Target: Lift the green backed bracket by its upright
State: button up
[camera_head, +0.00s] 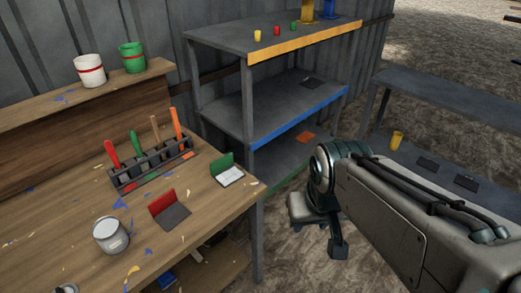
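The green backed bracket (226,171) stands near the right edge of the wooden workbench. Its green upright is at the back, and a pale flat base with a dark edge lies in front of it. My gripper (322,236) hangs in the air to the right of the workbench, past its edge and apart from the bracket. I see it partly from above and behind, beneath my arm. The view does not show clearly how far apart its fingers are, and I see nothing held in it.
A red backed bracket (169,208) and a grey can (111,235) stand left of the green one. A rack (152,165) holds several coloured-handled tools behind. A metal shelf (225,110) rises beyond the bench's back right. A low grey bench (440,92) stands at right.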

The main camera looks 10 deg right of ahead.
aim_at(223, 170)
jog(key=z, duration=0.15)
jog(key=i, duration=0.9)
jog(key=u, duration=0.8)
jog(key=k, duration=0.45)
jog(key=u, duration=0.45)
jog(key=i, duration=0.5)
jog(key=z, duration=0.95)
